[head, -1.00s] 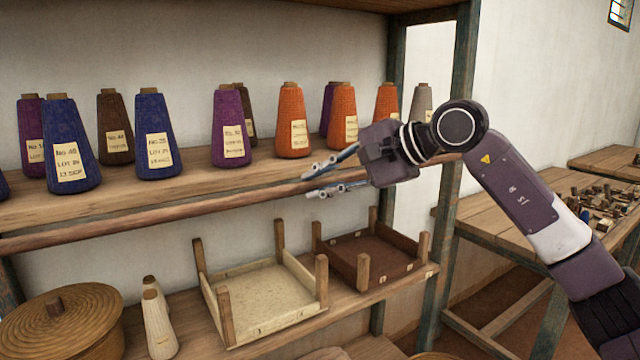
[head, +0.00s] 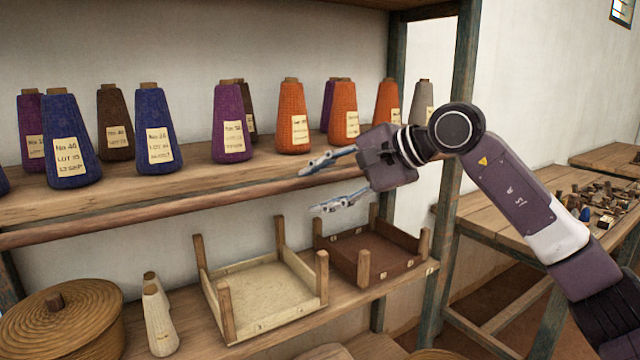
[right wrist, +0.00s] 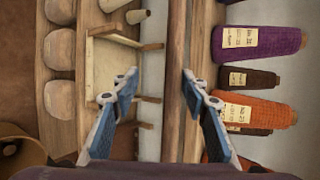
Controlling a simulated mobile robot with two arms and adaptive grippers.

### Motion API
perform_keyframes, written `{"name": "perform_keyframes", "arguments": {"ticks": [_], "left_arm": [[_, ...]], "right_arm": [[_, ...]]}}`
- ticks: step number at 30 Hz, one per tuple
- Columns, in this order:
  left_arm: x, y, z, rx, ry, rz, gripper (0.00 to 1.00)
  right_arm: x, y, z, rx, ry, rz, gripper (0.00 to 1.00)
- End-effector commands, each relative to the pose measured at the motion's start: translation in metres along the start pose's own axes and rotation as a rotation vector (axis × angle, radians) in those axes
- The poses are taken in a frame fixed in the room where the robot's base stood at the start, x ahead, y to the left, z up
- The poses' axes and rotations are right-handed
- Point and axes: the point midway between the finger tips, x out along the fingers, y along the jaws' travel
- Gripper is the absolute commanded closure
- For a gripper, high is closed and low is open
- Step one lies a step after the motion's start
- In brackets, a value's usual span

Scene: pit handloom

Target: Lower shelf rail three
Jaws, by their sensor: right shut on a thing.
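The wooden shelf unit has a front rail (head: 190,203) along its upper shelf and a lower shelf (head: 392,295) beneath. My right gripper (head: 322,188) is at the upper shelf's front edge, one finger over the rail and the other below it. Its fingers stand well apart with the rail between them; the exact contact is hard to see. In the right wrist view the rail (right wrist: 175,60) runs between the fingers (right wrist: 158,80). My left gripper is not in view.
Purple, blue, brown and orange yarn cones (head: 294,118) stand on the upper shelf. Below are a cream tray (head: 275,318), a brown tray (head: 378,272), pale cones (head: 158,322) and a round lidded basket (head: 60,325). A workbench (head: 490,220) stands at the right.

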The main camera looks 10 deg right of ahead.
Motion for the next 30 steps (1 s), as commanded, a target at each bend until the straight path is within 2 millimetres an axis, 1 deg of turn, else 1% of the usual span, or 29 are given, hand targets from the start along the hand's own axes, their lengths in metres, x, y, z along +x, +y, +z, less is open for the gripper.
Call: {"name": "perform_keyframes", "arguments": {"ticks": [1,5,7,11,14,21,24,27,30], "left_arm": [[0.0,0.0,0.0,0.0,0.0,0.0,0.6],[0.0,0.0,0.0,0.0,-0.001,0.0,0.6],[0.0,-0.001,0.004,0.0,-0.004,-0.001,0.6],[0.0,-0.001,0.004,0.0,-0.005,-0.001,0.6],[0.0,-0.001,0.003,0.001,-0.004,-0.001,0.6],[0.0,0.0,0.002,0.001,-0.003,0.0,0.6],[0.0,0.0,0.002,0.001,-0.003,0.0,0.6],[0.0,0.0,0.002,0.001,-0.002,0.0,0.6],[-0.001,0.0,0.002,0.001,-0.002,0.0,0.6]], "right_arm": [[0.004,0.007,-0.002,0.003,0.002,0.019,0.66],[0.004,0.007,-0.002,0.003,0.003,0.018,0.66],[0.003,0.007,-0.003,0.003,0.004,0.018,0.66],[-0.007,0.005,-0.003,0.002,0.005,0.015,0.66],[-0.024,0.004,-0.003,0.002,0.007,0.011,0.66],[-0.077,0.002,-0.001,0.001,0.006,0.004,0.66],[-0.096,0.001,0.0,0.0,0.004,0.002,0.66],[-0.109,0.001,0.0,0.0,0.003,0.003,0.66],[-0.117,0.001,0.001,-0.001,0.001,0.002,0.66]]}}
